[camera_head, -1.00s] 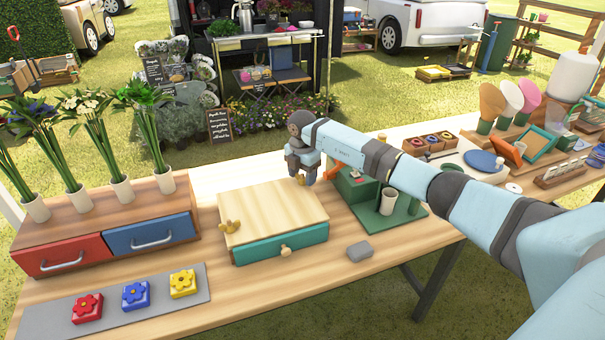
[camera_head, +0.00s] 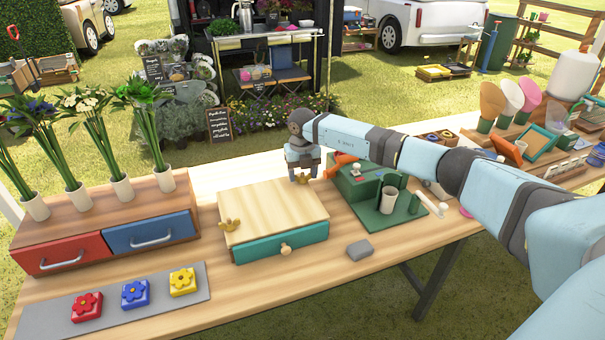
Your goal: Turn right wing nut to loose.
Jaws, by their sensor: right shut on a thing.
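A wooden press-like box with a pale top board (camera_head: 270,207) and a teal front (camera_head: 282,243) with a round knob stands mid-table. The left wing nut (camera_head: 230,225), brass-coloured, sits at the board's left edge with nothing on it. My right gripper (camera_head: 304,176) points down at the board's far right corner. It is shut on the right wing nut (camera_head: 299,179), which is mostly hidden by the fingers. My left gripper is not in view.
A green stand with a cup (camera_head: 389,200) is close right of the box, under my right arm. A grey block (camera_head: 359,250) lies in front. Red and blue drawers (camera_head: 150,236) with flower vases stand left. Flower tiles lie on a grey mat (camera_head: 50,318).

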